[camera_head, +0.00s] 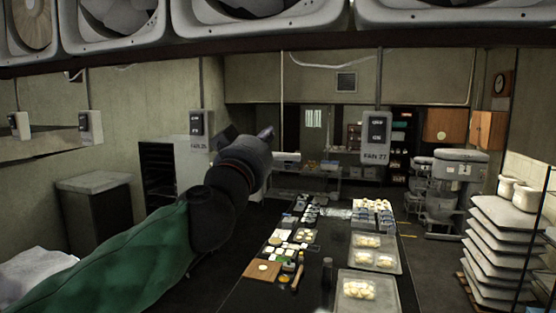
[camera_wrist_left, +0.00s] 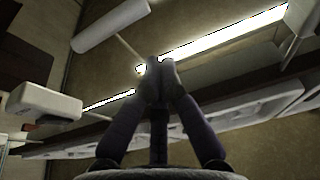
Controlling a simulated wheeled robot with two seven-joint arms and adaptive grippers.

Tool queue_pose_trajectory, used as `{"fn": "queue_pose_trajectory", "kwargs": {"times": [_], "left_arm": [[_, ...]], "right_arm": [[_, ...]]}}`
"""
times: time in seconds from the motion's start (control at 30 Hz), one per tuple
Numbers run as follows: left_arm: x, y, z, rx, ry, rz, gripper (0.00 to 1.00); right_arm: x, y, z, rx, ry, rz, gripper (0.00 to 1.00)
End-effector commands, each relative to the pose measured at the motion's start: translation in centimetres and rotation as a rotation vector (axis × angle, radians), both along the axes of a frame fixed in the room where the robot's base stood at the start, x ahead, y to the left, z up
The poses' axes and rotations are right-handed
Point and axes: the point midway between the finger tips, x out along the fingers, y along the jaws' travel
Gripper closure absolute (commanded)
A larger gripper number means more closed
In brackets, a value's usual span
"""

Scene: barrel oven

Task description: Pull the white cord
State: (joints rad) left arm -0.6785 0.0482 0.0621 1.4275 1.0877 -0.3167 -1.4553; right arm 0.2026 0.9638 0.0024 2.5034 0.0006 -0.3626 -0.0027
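The white cord (camera_head: 282,90) hangs as a thin vertical line near the middle of the head view. My left gripper (camera_head: 268,133) is raised beside the lower part of the cord, just left of it in the picture. In the left wrist view my left gripper (camera_wrist_left: 159,74) has its fingertips together. A thin pale line (camera_wrist_left: 130,49) runs down to the fingertips there, perhaps the cord. I cannot tell whether any cord lies between the fingers. My right gripper is not in view.
Fan switch boxes hang at left (camera_head: 199,125) and right (camera_head: 377,127) of the cord. A row of fans (camera_head: 255,12) is overhead. Below stands a long dark table (camera_head: 240,294) with food trays. Stacked trays (camera_head: 500,245) stand at right. The air around the cord looks open.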

Motion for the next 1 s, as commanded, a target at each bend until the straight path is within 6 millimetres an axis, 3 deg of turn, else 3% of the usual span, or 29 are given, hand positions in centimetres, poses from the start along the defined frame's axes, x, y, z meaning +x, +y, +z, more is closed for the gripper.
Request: {"fn": "queue_pose_trajectory", "kwargs": {"times": [0.6,1.0], "left_arm": [[-4.6,1.5,-1.5,0.0,0.0,-0.001,1.0],[-4.8,1.5,-1.8,0.002,0.003,0.0,1.0]], "right_arm": [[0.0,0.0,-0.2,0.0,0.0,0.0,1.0],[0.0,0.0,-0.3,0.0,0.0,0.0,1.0]]}}
